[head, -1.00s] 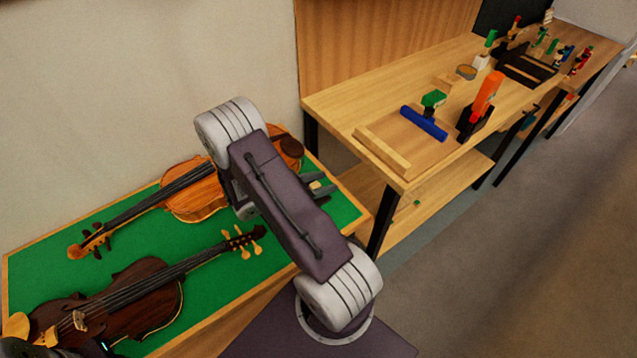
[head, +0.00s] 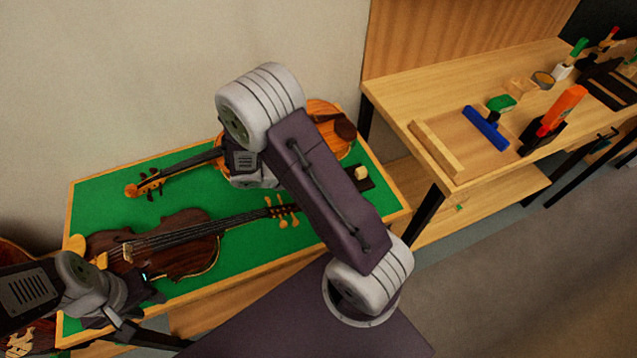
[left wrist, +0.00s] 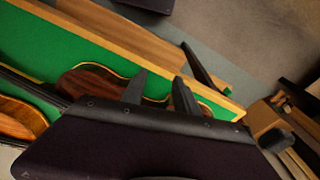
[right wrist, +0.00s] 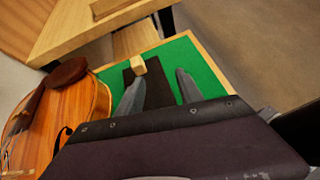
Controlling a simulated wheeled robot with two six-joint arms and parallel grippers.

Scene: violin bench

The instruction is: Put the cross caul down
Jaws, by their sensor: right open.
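A small light wood block on a dark strip, which looks like the cross caul (right wrist: 139,66), lies on the green bench top in the right wrist view. It also shows in the head view (head: 361,172), partly behind my right arm. My right gripper (right wrist: 161,74) is open, with its fingers on either side of the dark strip; whether they touch it I cannot tell. In the head view that gripper is hidden behind my arm. My left gripper (left wrist: 161,78) is open and empty over the near side of the green bench, by the dark violin (head: 180,245).
A lighter violin (head: 325,125) lies at the back of the green bench top (head: 110,195). A wooden workbench (head: 410,95) to the right holds a blue roller (head: 486,128), an orange-handled tool (head: 562,110) and a wood bar (head: 437,150). Open floor lies at the lower right.

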